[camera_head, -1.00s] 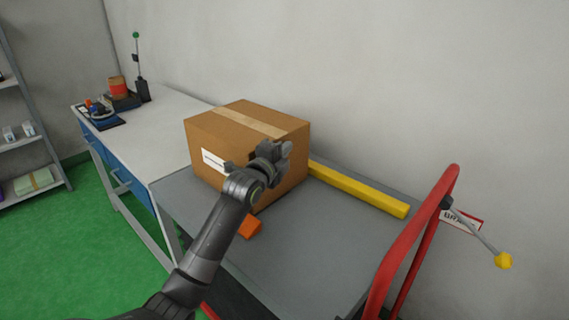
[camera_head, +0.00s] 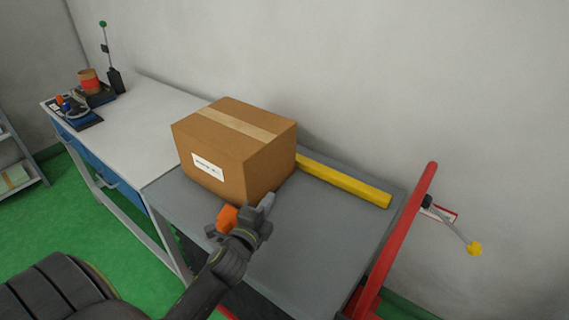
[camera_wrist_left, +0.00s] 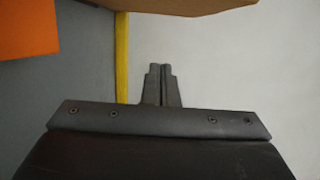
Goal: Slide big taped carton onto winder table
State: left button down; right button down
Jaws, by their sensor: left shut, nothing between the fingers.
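The big taped carton (camera_head: 220,153) stands upright on the grey cart top (camera_head: 302,235), at its left end beside the winder table. Tan tape runs across its top and a white label is on its front. The winder table (camera_head: 150,125) is the white-topped bench to the left, its top bare near the carton. My left gripper (camera_head: 267,203) is shut and empty, low at the carton's front right corner; I cannot tell whether it touches. In the left wrist view the closed fingers (camera_wrist_left: 162,84) point toward the carton's edge (camera_wrist_left: 165,6). My right gripper is not in view.
A yellow bar (camera_head: 345,183) lies along the cart's back edge. An orange block (camera_head: 227,218) is at the front edge, near my gripper. Winder gear (camera_head: 90,92) sits at the table's far end.

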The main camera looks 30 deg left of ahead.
aim_at(272, 173)
pick_arm(q)
jog(key=w+a, duration=0.1)
jog(key=w, duration=0.2)
jog(key=w+a, duration=0.2)
jog(key=w, duration=0.1)
jog(key=w+a, duration=0.2)
jog(key=w, duration=0.2)
jog(key=shift+a, duration=0.25)
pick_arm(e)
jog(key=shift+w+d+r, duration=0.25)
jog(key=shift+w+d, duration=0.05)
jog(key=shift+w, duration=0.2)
